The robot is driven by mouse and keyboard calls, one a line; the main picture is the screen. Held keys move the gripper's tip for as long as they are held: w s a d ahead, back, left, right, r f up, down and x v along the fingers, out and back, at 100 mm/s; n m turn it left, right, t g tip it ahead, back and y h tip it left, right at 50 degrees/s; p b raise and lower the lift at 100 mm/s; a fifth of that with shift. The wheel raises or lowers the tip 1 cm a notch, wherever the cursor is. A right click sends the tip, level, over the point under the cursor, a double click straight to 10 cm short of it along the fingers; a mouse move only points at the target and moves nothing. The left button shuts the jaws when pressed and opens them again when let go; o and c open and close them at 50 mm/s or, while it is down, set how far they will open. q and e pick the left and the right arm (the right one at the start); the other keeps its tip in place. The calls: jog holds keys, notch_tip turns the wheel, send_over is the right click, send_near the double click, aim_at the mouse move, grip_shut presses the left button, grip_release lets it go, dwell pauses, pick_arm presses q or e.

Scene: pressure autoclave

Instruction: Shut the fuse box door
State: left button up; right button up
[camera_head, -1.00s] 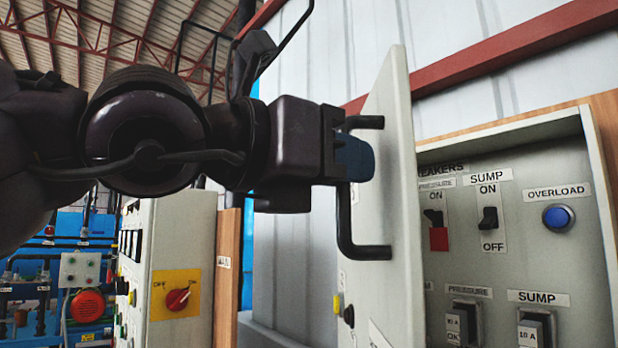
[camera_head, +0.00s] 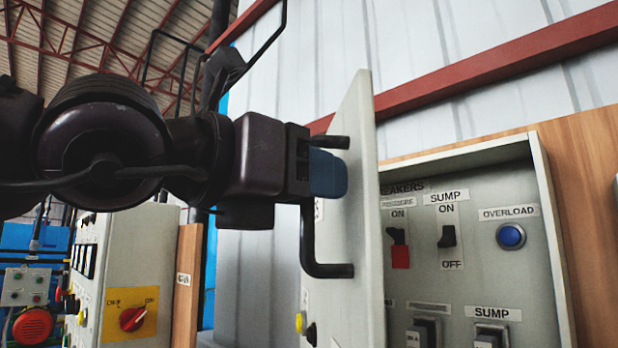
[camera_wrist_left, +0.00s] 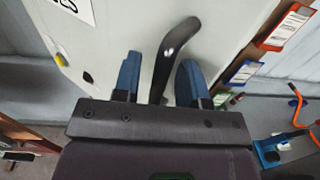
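The fuse box door (camera_head: 358,230) is a grey panel standing open, seen nearly edge-on, left of the fuse box (camera_head: 545,220). Its black bar handle (camera_head: 308,240) is on the door's left-facing side. My left gripper (camera_head: 328,172) is at the upper part of the handle. In the left wrist view the handle (camera_wrist_left: 164,68) runs between the two blue fingers of the left gripper (camera_wrist_left: 159,80). The fingers are apart, with gaps visible on both sides of the handle. The far finger is partly hidden in the head view. My right gripper is not in view.
Inside the box are breaker switches (camera_head: 447,237), a blue overload button (camera_head: 511,236) and labels. A second grey cabinet with a red rotary switch (camera_head: 133,318) stands at the lower left. A wooden board (camera_head: 590,200) is behind the box.

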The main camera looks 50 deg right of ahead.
pick_arm(q)
jog(key=w+a, duration=0.2)
jog(key=a, duration=0.8)
jog(key=shift+a, duration=0.3)
